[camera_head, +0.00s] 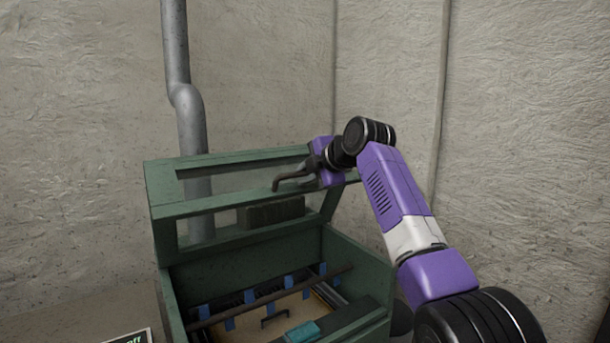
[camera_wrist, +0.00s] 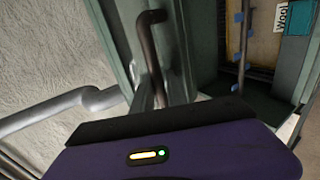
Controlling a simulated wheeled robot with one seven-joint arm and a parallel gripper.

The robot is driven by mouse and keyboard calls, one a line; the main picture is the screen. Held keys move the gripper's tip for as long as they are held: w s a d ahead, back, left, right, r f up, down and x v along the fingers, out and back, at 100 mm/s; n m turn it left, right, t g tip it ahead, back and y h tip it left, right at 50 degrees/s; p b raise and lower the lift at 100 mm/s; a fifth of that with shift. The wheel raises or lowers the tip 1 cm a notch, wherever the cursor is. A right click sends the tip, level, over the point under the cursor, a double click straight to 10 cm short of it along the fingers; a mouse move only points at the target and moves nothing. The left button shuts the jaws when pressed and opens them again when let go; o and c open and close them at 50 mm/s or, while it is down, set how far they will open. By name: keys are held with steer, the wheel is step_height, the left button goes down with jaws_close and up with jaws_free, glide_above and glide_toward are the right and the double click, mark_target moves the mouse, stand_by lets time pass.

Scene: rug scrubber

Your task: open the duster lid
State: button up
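The duster is a green box (camera_head: 368,267) in the lower middle of the head view. Its green framed lid (camera_head: 235,203) stands raised and tilted above the box, so the inside shows. A dark bent handle (camera_head: 292,178) is on the lid's front, at its right part; it also shows in the wrist view (camera_wrist: 151,55). My gripper (camera_head: 318,165) is at the right end of this handle, close against the lid.
Inside the box are a brown rod (camera_head: 268,298), several blue clips and a teal block (camera_head: 302,332). A grey pipe (camera_head: 186,110) runs down the wall behind the lid. A rough beige wall (camera_head: 530,130) closes off the back and right. A small display (camera_head: 130,338) shows at bottom left.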

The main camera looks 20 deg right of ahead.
steer(key=shift+o, duration=1.4)
steer(key=shift+s, duration=0.1)
steer(key=b+v, duration=0.3)
steer(key=v, duration=0.4)
steer(key=shift+s+d+r, duration=0.15)
steer(key=shift+s+r, duration=0.1)
steer(key=shift+s, duration=0.05)
